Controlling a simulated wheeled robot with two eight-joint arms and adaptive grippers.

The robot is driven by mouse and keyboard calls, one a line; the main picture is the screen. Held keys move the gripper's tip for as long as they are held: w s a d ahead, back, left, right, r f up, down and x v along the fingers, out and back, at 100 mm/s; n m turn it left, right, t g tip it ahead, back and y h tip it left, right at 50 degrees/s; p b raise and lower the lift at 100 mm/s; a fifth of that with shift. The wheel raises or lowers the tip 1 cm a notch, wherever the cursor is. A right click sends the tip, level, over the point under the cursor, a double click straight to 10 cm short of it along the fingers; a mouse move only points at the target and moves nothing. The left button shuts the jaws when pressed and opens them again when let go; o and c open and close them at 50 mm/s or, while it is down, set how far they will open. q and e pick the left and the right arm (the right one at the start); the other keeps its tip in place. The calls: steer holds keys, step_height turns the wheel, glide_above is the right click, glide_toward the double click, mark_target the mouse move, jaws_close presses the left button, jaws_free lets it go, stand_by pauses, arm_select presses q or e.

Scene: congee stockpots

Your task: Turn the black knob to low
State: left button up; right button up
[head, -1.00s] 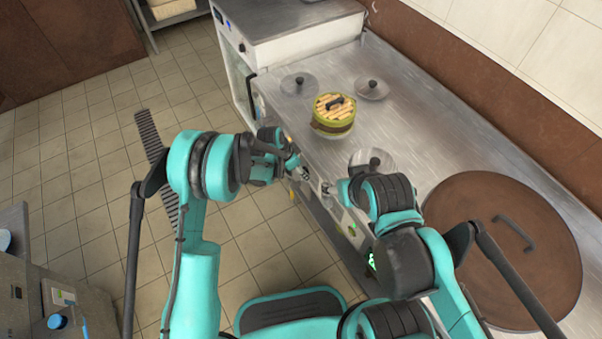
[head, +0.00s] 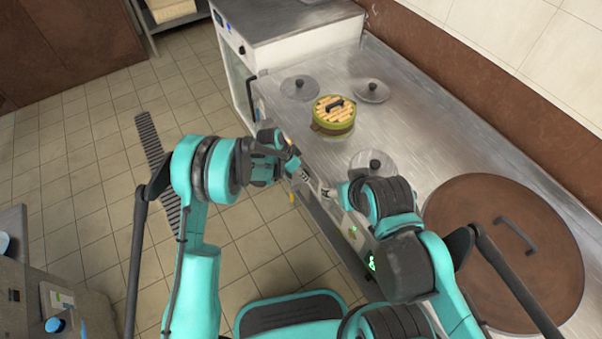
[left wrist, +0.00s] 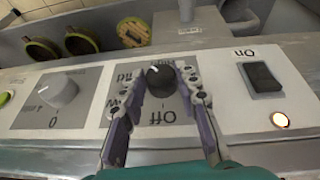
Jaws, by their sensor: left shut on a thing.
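The black knob (left wrist: 159,80) is on the grey front panel in the left wrist view, with a small white mark at its upper left. The printed labels around it appear upside down, with "Off" below the knob and what looks like "Mid" to its left. My left gripper (left wrist: 165,92) has a finger on each side of the knob and is shut on it. In the head view my left gripper (head: 296,163) is at the counter's front edge and hides the knob. My right gripper (head: 331,192) is nearby at the front edge; its fingers are too small to read.
A grey knob (left wrist: 58,90) lies left on the panel, and a black switch (left wrist: 262,76) marked "On" with a lit lamp (left wrist: 280,120) lies right. On the counter are a bamboo steamer (head: 333,115), several steel lids and a large brown lid (head: 500,250).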

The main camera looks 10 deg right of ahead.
arm_select(q)
steer(key=shift+w+a+f+n+g+h, duration=0.15)
steer(key=shift+n+g+h, duration=0.2)
steer(key=shift+g, duration=0.6)
steer(key=shift+w+r+n+g+h, duration=0.15)
steer(key=shift+g+h, duration=0.3)
steer(key=shift+g, duration=0.45)
steer(key=shift+w+a+f+n+g+h, duration=0.15)
steer(key=shift+g+h, duration=0.25)
steer(key=shift+g, duration=0.55)
steer(key=shift+d, duration=0.1)
steer(key=o, duration=1.2)
steer(key=shift+c, duration=0.2)
steer(key=v, duration=1.2)
steer(key=shift+w, duration=0.1)
